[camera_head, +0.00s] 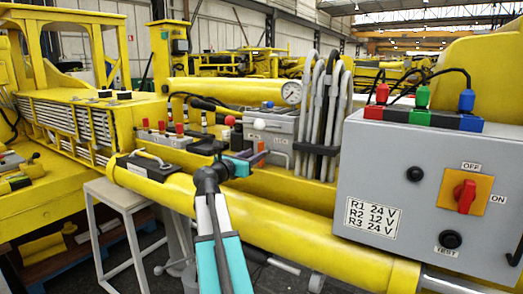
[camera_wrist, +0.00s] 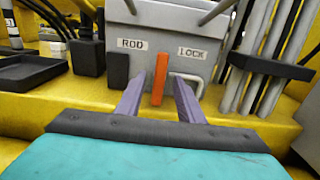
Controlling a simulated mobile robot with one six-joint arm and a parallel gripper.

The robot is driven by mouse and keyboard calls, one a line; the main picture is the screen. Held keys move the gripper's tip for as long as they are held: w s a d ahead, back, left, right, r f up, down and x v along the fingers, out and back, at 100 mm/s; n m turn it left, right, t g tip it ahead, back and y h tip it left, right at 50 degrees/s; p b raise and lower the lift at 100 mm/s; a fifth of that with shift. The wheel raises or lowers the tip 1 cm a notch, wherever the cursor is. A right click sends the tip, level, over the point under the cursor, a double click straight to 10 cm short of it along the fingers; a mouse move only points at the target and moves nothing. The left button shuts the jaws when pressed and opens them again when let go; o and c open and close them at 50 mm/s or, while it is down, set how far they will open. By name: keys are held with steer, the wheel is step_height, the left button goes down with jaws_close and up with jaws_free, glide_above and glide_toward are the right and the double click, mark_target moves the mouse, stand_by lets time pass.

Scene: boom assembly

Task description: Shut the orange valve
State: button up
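The orange valve handle (camera_wrist: 160,74) is a narrow upright bar on the front of a grey box, between the labels ROD and LOCK. It also shows small in the head view (camera_head: 262,144). My gripper (camera_wrist: 158,90) is open, with its two purple-grey fingers apart on the left and right of the handle. A gap shows on each side, and I see no contact. How far the fingertips reach along the handle is hard to tell. In the head view my gripper (camera_head: 255,157) is close to the grey box, its fingers too small to make out.
A bent metal rod (camera_wrist: 187,84) is right of the handle, near the right finger. Grey hoses (camera_wrist: 268,60) in a dark clamp stand further right. A black block (camera_wrist: 118,72) is at left. A grey control box (camera_head: 430,185) with a red switch stands right in the head view.

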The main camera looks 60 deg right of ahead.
mark_target(260, 167)
steer(key=shift+d+p, duration=0.5)
steer(key=shift+d, duration=1.8)
jaws_close()
